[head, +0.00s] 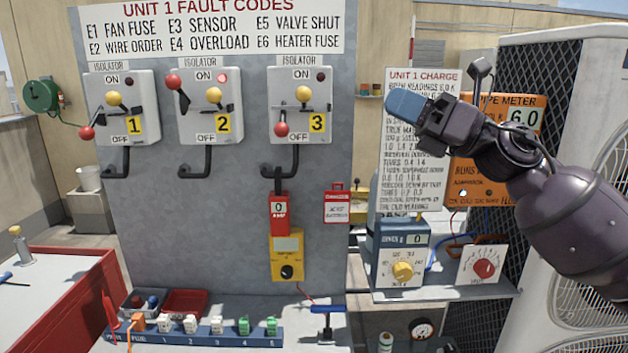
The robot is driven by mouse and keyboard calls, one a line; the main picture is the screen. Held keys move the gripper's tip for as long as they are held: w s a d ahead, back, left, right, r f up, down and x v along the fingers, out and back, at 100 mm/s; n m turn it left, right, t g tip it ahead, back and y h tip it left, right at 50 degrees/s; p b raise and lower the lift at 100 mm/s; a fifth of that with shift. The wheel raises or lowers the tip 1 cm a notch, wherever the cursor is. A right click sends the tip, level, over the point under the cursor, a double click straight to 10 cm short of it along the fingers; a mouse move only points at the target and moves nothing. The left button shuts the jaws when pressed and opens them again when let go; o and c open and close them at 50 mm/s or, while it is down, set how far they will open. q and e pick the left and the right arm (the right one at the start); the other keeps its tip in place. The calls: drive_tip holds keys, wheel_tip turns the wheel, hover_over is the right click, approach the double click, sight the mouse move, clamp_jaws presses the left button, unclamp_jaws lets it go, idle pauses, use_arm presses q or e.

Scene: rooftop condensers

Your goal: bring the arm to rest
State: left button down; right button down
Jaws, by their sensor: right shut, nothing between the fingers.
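My right arm (580,215) reaches in from the right edge, bent and raised. Its gripper (402,104) has blue fingertips pointing left, held in front of the white UNIT 1 CHARGE sheet (398,185) and left of the orange pipe meter (525,115) reading 6.0. The gripper is shut and empty, and it hides part of the sheet's text. It appears clear of the grey isolator panel (230,220). My left gripper is out of view.
Isolator 2 (205,125) has its red-knobbed lever up and a lit red lamp. The levers of isolator 1 (108,90) and isolator 3 (322,95) are down. A fuse rail (180,338) and a blue-handled tool (328,309) lie below. A condenser (570,40) stands right.

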drive_tip(key=w+d+f+m+t+h, duration=0.3)
drive_tip(key=f+m+t, duration=0.35)
drive_tip(key=m, duration=0.65)
drive_tip(key=w+d+f+m+t+h, duration=0.2)
drive_tip(key=d+f+m+t+h, duration=0.45)
drive_tip(key=m, duration=0.65)
drive_tip(key=s+d+f+m+h, duration=0.1)
drive_tip(key=s+f+m+h, duration=0.2)
drive_tip(key=f+m+h, duration=1.1)
drive_tip(key=s+d+f+m+g+y, duration=0.15)
drive_tip(key=s+f, duration=0.35)
drive_tip(key=f, duration=0.6)
drive_tip(key=s+d+f+m+g+y, duration=0.1)
drive_tip(key=s+f+g+y, duration=0.2)
drive_tip(key=f, duration=0.7)
drive_tip(key=s+d+f+m+g+h, duration=0.1)
drive_tip(key=s+f+m, duration=0.1)
drive_tip(key=s+f, duration=0.5)
drive_tip(key=s+d+f+m+g+h, duration=0.1)
drive_tip(key=s+f+g, duration=0.1)
drive_tip(key=s+f, duration=0.6)
drive_tip(key=s, duration=0.5)
drive_tip(key=shift+s+m+h, duration=0.3)
drive_tip(key=shift+s+m, duration=0.05)
